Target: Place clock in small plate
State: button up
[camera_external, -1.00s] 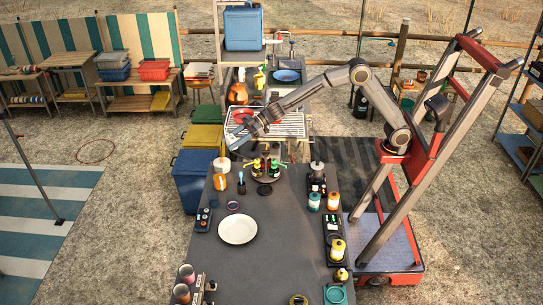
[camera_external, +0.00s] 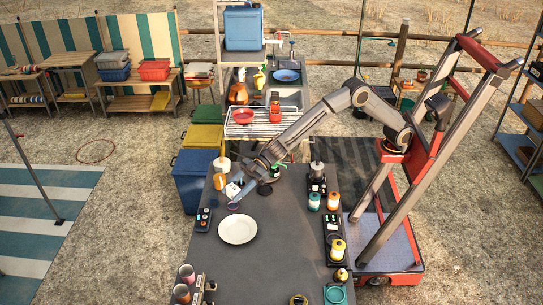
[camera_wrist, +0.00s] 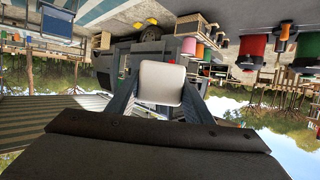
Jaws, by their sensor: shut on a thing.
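My gripper (camera_external: 238,187) is low over the far left part of the dark table. It is shut on a small white block-like thing (camera_external: 233,190), which I take to be the clock. In the wrist view the white body (camera_wrist: 160,82) sits between the two fingers, its face turned away or blank. A round white plate (camera_external: 238,230) lies flat on the table, a little nearer the camera than the gripper. A small dark purple disc (camera_external: 233,205) lies just below the held thing; I cannot tell whether it is a plate. The white plate is empty.
A dark control box (camera_external: 203,219) is left of the plate. Teal and orange spools (camera_external: 314,201) and a yellow one (camera_external: 338,248) line the right. Cups (camera_external: 187,273) stand near left. The table centre is clear.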

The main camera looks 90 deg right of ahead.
aim_at(239, 231)
notch_tip(239, 231, down, 22)
jog(key=shift+r+p, duration=0.1)
jog(key=shift+p, duration=1.05)
jog(key=shift+f, duration=0.2)
jog(key=o, duration=1)
jog(key=shift+o, duration=1)
jog(key=shift+r, duration=0.2)
jog(key=shift+s+d+r, duration=0.15)
jog(key=shift+s, duration=0.05)
jog(key=b+v, duration=0.2)
jog(key=v, duration=0.9)
jog(key=shift+s+d, duration=0.2)
